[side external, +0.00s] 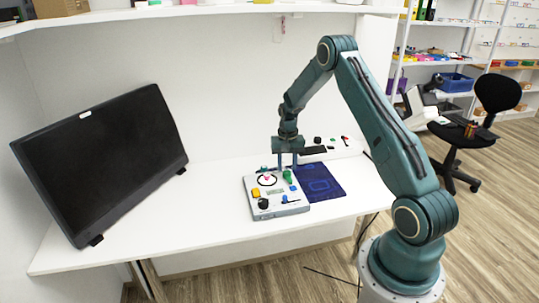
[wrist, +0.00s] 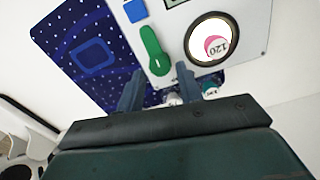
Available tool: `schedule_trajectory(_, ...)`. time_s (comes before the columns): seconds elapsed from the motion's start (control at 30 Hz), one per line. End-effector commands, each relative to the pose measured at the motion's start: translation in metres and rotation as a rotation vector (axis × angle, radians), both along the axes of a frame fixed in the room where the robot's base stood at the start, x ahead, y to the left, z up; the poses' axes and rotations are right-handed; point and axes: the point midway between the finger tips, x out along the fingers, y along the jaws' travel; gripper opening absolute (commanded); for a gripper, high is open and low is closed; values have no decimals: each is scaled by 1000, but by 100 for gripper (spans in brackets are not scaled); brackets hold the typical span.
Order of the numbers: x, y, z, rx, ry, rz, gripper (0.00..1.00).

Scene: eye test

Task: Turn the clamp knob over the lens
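A light grey box (side external: 278,211) lies on the white table. The clamp knob, a green lever (wrist: 154,50) with a rounded end, is on its face; it also shows in the side view (side external: 287,176). It lies beside the black ring, apart from it. A round pink and white lens (wrist: 216,46) marked 120 sits inside the black ring (wrist: 187,43); the ring also shows in the side view (side external: 259,183). My gripper (wrist: 160,87) is open, its two fingers apart with nothing held. In the side view my gripper (side external: 287,163) hangs close to the knob; contact cannot be told.
A blue patterned mat (side external: 328,186) lies right of the box. The box carries a blue button (wrist: 135,10), a yellow block (side external: 255,193) and a black knob (side external: 263,204). Small whitish items (wrist: 208,88) are partly hidden behind my fingers. A black monitor (side external: 100,165) stands left. The table's front is clear.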

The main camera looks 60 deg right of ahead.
Motion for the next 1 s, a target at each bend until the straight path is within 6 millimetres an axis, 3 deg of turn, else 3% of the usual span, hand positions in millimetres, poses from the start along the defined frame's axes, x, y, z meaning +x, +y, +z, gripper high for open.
schedule_trajectory(0.2,0,0,-19,-1,-1,0,36)
schedule_trajectory(0.6,0,-1,-24,0,-1,0,36)
schedule_trajectory(0.77,0,0,-24,0,-1,0,5)
schedule_trajectory(1.0,0,0,-23,0,-1,-8,4)
